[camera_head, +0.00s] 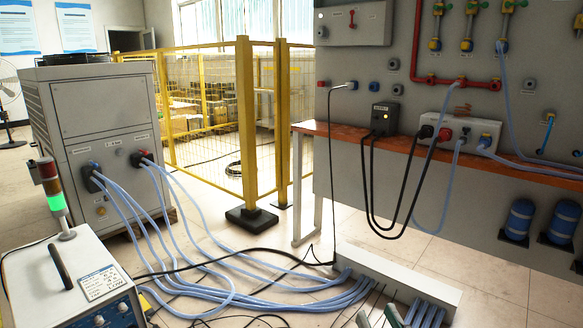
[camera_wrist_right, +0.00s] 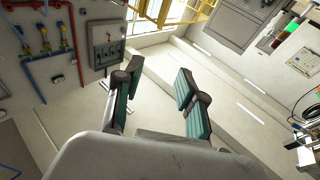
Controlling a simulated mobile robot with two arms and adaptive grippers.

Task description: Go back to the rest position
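My right gripper (camera_head: 379,317) shows only at the bottom edge of the head view, where its two green-padded fingertips stick up in front of the white floor duct. In the right wrist view the same gripper (camera_wrist_right: 158,80) is open, its two fingers well apart with nothing between them. Bare pale floor shows behind the gap. My left gripper is not in either view.
A grey cabinet (camera_head: 105,125) with blue hoses stands at left. A white unit (camera_head: 75,285) with a green-lit signal tower is nearer. A wall panel (camera_head: 440,60) and orange shelf (camera_head: 345,134) are at right. A low white duct (camera_head: 400,275) lies ahead. Yellow fencing (camera_head: 247,110) stands behind.

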